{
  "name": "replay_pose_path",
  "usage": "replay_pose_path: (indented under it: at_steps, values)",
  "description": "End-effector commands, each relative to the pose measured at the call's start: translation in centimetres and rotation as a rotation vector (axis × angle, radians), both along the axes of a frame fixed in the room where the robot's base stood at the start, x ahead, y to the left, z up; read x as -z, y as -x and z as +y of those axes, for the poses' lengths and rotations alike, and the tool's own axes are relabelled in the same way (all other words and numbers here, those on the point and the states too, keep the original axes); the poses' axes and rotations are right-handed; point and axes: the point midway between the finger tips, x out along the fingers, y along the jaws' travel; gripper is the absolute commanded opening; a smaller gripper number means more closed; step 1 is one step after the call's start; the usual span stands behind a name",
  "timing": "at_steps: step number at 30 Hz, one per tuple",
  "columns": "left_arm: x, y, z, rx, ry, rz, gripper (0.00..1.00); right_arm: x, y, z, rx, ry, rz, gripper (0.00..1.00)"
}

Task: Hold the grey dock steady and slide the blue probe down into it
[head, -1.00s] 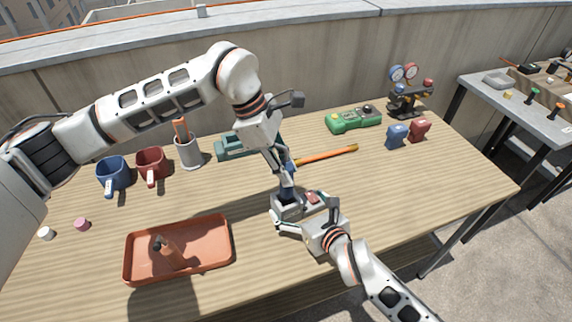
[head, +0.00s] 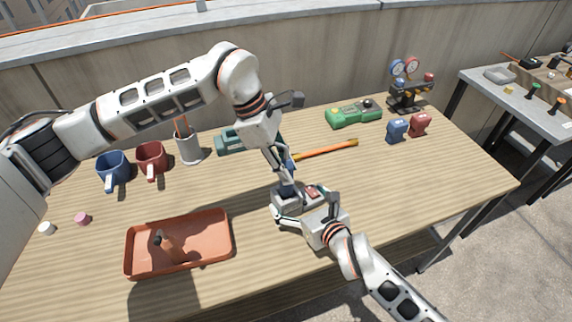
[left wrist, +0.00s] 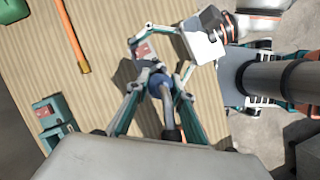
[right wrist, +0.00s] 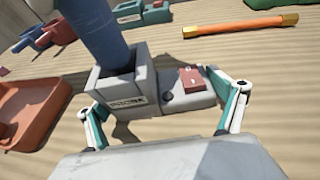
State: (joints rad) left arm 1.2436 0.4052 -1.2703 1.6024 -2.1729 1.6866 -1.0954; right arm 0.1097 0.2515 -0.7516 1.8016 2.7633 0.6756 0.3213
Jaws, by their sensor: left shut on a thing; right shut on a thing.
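The grey dock (head: 284,202) stands on the wooden table, with a square socket and a red button block. In the right wrist view the dock (right wrist: 143,95) sits between the two fingers of my right gripper (right wrist: 165,118), which is shut on it. The blue probe (right wrist: 97,30) stands slightly tilted over the dock, its lower end in the socket's mouth; how deep is hidden by the front wall. My left gripper (head: 285,170) is shut on the probe above the dock. In the left wrist view the probe (left wrist: 158,84) lies between its fingers.
An orange tray (head: 181,265) with a brown-and-black item lies left. Blue (head: 113,170) and red (head: 151,160) mugs and a grey holder (head: 188,148) stand behind it. An orange bar (head: 325,150), a green case (head: 354,115) and gauges (head: 406,85) lie farther back.

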Motion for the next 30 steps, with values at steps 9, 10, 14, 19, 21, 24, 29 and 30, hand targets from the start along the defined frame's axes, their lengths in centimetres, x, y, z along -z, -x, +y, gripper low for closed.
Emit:
replay_pose_path:
  at_steps: [9, 10, 14, 19, 21, 24, 29, 30]
  values:
    - [0.0, 0.0, 0.0, 0.0, 0.001, -0.001, 0.0, 0.0, 0.0, 0.0, 0.0, 0.0, 0.001, 0.65]
    - [0.0, 0.0, 0.0, 0.0, 0.001, -0.001, 0.0, 0.0, 0.0, 0.0, 0.0, 0.0, 0.001, 0.65]
    - [0.3, 0.0, 0.0, 0.0, 0.0, 0.0, 0.0, 0.0, 0.0, 0.0, 0.0, 0.0, 0.001, 0.65]
    - [0.7, 0.0, 0.0, 0.0, 0.001, -0.001, 0.0, 0.0, 0.0, 0.0, 0.0, 0.0, 0.001, 0.65]
    - [0.9, 0.0, 0.0, 0.0, 0.001, -0.001, 0.0, 0.0, 0.0, 0.0, 0.0, 0.0, 0.001, 0.65]
    - [1.1, 0.0, 0.0, 0.0, 0.001, -0.001, 0.0, 0.0, 0.0, 0.0, 0.0, 0.0, 0.001, 0.65]
    - [1.1, 0.0, 0.0, 0.0, 0.001, -0.001, 0.0, 0.0, 0.0, 0.0, 0.0, 0.0, 0.001, 0.65]
    - [1.1, 0.0, 0.0, 0.0, 0.001, -0.001, 0.0, 0.0, 0.0, 0.0, 0.0, 0.0, 0.001, 0.65]
